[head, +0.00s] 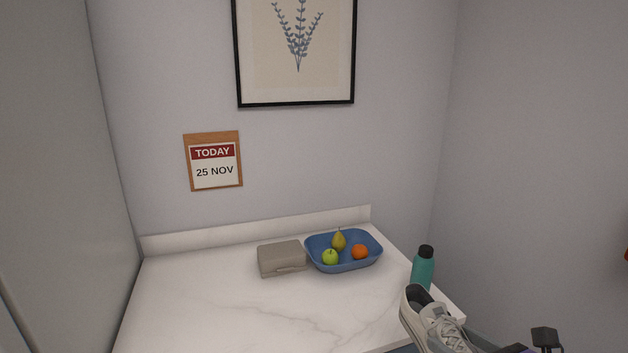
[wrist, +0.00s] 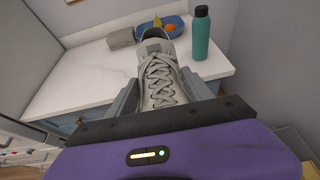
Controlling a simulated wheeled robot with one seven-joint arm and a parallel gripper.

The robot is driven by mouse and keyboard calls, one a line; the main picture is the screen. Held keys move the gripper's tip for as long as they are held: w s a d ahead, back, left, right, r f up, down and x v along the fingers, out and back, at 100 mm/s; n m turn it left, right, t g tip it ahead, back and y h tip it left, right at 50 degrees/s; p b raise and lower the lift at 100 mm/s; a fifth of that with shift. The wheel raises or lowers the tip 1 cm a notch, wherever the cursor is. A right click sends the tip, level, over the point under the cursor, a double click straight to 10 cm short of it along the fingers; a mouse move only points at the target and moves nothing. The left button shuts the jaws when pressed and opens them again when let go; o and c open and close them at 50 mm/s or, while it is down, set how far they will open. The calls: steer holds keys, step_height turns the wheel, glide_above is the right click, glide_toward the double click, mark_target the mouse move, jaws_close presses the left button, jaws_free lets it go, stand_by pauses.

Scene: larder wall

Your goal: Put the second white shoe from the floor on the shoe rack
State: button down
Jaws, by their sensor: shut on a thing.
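A white shoe (head: 430,318) with grey trim and laces shows at the lower right of the head view. It also fills the upper middle of the wrist view (wrist: 160,82), between the two grey fingers. My gripper (wrist: 167,92) is shut on the shoe and holds it up in front of the counter, near its right end. In the head view the gripper is mostly cut off by the bottom edge. The shoe rack and any other shoe cannot be made out in either view.
A white marble counter (head: 220,300) holds a grey-brown box (head: 282,259), a blue bowl (head: 345,267) with fruit, and a teal bottle (head: 422,270) close to the shoe. Walls close in behind and right. The counter's left and middle are clear.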

steer(key=s+a+f+m+h+b, duration=0.1)
steer(key=s+f, duration=0.3)
steer(key=f, duration=0.5)
steer(key=s+a+f+m+h+b, duration=0.1)
steer(key=s+a+f, duration=0.1)
steer(key=s+f, duration=0.3)
steer(key=s+a+f+m+h+b, duration=0.1)
steer(key=s+f, duration=0.3)
steer(key=f, duration=0.9)
steer(key=shift+s+a+f+t+h, duration=0.2)
steer(key=shift+a+f+t+h, duration=0.15)
steer(key=shift+a, duration=0.45)
